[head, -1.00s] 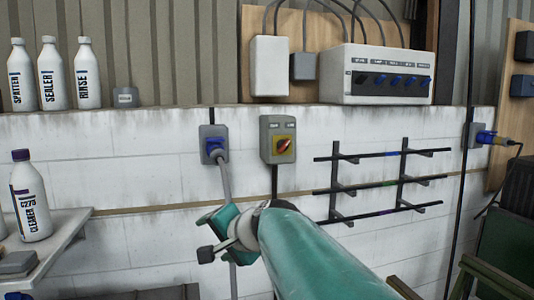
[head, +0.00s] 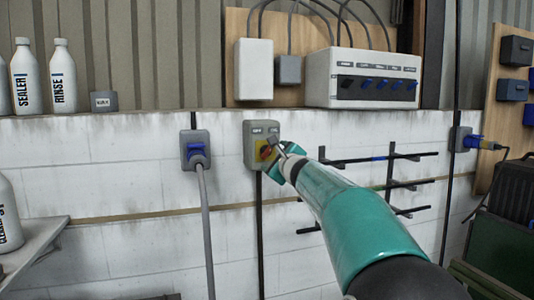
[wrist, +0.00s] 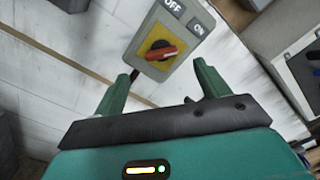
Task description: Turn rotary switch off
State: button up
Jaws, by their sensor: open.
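The rotary switch is a grey box (head: 254,136) on the white wall, with a red knob (wrist: 161,53) on a yellow plate. In the wrist view the labels OFF and ON show above the knob, and the knob's long axis lies roughly level in the picture. My gripper (wrist: 158,88) is open and empty. Its two green fingers point at the box, with the knob beyond and between them and a gap visible. In the head view my gripper (head: 277,162) covers part of the box and knob, so contact cannot be judged there.
A blue plug in a socket (head: 195,150) with a hanging cable is left of the switch. A black rack (head: 390,170) is on the wall to the right. A ledge above holds bottles (head: 62,75) and a control box (head: 375,75).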

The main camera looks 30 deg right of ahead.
aim_at(267, 152)
jog(key=x, duration=0.8)
jog(key=shift+w+d, duration=0.15)
jog(key=shift+w, duration=0.1)
jog(key=c, duration=1)
